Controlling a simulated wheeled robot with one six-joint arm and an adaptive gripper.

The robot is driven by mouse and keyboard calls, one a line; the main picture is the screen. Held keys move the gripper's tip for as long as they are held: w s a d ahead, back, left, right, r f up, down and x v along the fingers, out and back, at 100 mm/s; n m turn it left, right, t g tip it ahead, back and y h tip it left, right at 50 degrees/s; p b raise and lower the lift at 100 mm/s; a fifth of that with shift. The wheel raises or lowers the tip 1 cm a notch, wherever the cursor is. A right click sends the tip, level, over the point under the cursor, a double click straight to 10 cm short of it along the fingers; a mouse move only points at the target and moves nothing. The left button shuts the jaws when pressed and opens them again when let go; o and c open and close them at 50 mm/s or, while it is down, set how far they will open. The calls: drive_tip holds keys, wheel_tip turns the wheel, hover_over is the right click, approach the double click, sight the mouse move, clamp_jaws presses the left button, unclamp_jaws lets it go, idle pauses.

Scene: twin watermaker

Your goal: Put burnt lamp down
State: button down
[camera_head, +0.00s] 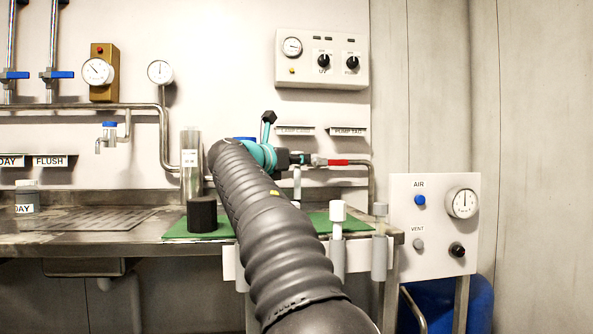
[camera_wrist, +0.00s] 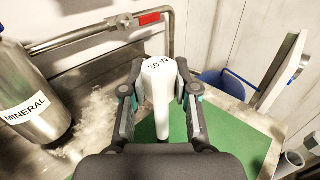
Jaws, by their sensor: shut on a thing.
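The lamp (camera_wrist: 158,95) is white, with a wide head marked "30 W" and a narrower stem. My gripper (camera_wrist: 160,82) is shut on it, with one finger on each side of the head. The stem points down the wrist picture over a green mat (camera_wrist: 238,142); whether it touches the mat is unclear. The green mat also shows in the head view (camera_head: 188,234).
A black cylinder (camera_head: 202,214) stands on the mat's left part. A white-capped piece (camera_head: 338,212) and a grey-capped piece (camera_head: 380,210) sit at the bench's front edge. A "MINERAL" cylinder (camera_wrist: 30,95) and a red-handled pipe (camera_wrist: 149,19) are near my gripper.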

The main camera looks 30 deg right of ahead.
drive_tip(key=shift+f, duration=0.4)
drive_tip(key=shift+f, duration=0.1)
drive_tip(key=c, duration=0.9)
unclamp_jaws()
drive_tip(key=shift+r, duration=0.2)
drive_tip(key=p+v, duration=0.1)
drive_tip(key=v, duration=1.1)
